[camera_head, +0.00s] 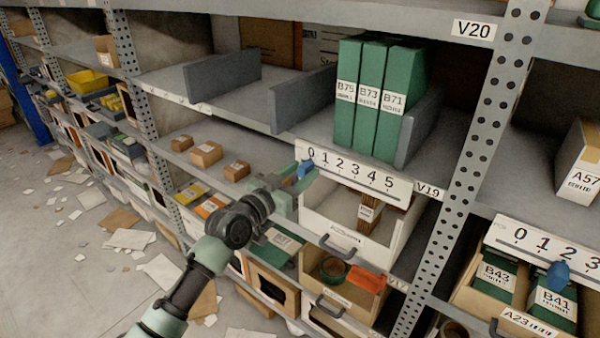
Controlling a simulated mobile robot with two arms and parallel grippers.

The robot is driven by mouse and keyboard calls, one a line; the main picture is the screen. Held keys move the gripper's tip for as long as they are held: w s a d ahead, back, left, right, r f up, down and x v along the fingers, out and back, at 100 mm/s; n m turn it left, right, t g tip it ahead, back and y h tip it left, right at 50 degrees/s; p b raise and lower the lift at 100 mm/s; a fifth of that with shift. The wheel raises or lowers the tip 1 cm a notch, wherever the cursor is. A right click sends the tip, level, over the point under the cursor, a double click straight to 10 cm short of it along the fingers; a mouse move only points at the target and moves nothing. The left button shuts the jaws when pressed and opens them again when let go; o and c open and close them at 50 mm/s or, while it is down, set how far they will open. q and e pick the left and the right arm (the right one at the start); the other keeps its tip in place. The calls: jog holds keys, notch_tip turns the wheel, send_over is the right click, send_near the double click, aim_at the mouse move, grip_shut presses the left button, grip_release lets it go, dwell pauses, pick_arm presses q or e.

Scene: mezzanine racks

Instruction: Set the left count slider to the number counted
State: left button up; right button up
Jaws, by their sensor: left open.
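The left count slider is a white strip (352,174) marked 0 to 5 on the shelf edge by label V19. Its blue knob (305,169) sits below the 0, at the strip's left end. My left gripper (296,179) reaches in from the lower left and is open at the knob; whether its fingers touch the knob cannot be told. Three green binders, B75 (345,110), B73 (369,120) and B71 (394,125), stand upright on the shelf above the strip. My right gripper is not in view.
A second slider strip (519,236) at lower right has a blue knob (558,272) between 1 and 2. An open white drawer (330,235) holding a brown item lies just below the left strip. A perforated post (478,140) separates the bays. Papers litter the floor at left.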

pick_arm(q)
grip_shut()
dwell(1.3)
